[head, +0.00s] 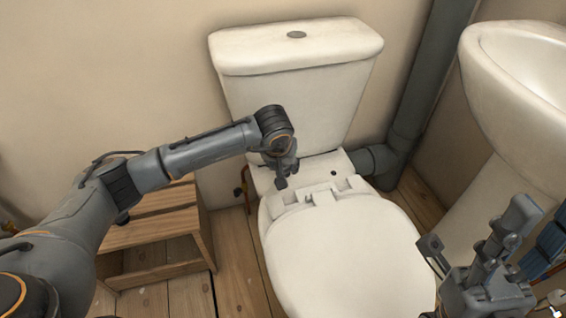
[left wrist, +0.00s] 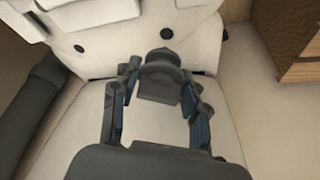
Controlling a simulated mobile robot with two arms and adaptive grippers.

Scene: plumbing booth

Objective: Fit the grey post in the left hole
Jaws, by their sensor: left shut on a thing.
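My left gripper (head: 283,176) is over the back rim of the toilet, at its left side. In the left wrist view my left gripper (left wrist: 160,78) is shut on the grey post (left wrist: 160,88), which has a wider, domed collar. The left hole (left wrist: 166,33) is a dark spot just beyond the post; the post looks apart from it, but the height gap is unclear. The right hole (left wrist: 79,48) also shows in the head view (head: 333,173). The left hole is hidden there behind the gripper. My right gripper (head: 478,238) is at the lower right, looking open and empty.
The cistern (head: 290,95) rises right behind the holes, and the seat lid (head: 345,255) lies in front. A grey pipe (head: 415,95) and a basin (head: 520,90) stand at the right. A wooden step stool (head: 150,235) is under my left arm.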

